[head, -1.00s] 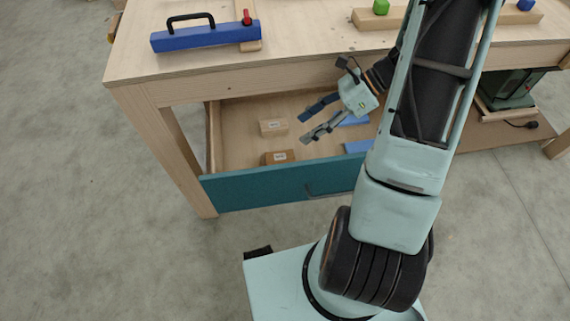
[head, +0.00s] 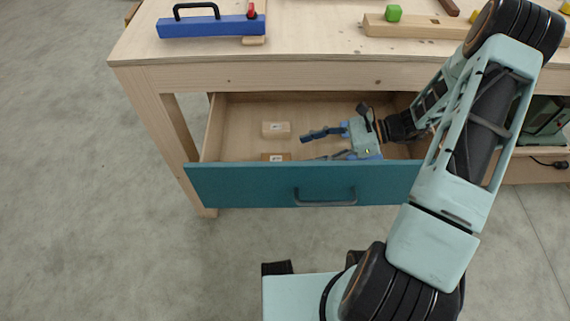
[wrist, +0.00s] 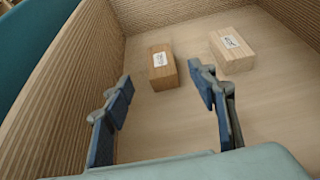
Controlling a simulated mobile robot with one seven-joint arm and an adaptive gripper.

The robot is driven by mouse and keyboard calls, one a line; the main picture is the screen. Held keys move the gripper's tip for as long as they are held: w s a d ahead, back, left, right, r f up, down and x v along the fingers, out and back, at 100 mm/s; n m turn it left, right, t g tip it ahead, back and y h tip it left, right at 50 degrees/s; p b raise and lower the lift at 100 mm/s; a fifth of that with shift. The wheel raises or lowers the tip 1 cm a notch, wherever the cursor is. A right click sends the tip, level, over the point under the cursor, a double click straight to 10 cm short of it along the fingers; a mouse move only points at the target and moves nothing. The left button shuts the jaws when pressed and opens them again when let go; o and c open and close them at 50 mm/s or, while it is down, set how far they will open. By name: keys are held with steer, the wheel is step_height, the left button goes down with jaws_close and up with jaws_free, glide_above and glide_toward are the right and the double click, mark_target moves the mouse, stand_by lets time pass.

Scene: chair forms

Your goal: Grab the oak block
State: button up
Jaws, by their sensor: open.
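Two wooden blocks with white labels lie in the open drawer (head: 240,187). The browner block (wrist: 161,68), which looks like the oak one, lies nearer the drawer front; only its top shows in the head view (head: 272,157). The paler block (wrist: 233,51) lies farther back, also in the head view (head: 276,130). The label writing is too small to read. My gripper (head: 310,149) is open and empty inside the drawer, right of both blocks and pointing left. In the wrist view, the browner block is beyond and between the fingertips (wrist: 161,74), apart from them.
The teal drawer front with its dark handle (head: 325,202) stands in front of my gripper. The bench top (head: 310,50) overhangs the drawer's back.

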mark_target(275, 159)
steer(key=b+x, duration=0.3)
steer(key=x, duration=0.8)
steer(key=shift+c, duration=0.3)
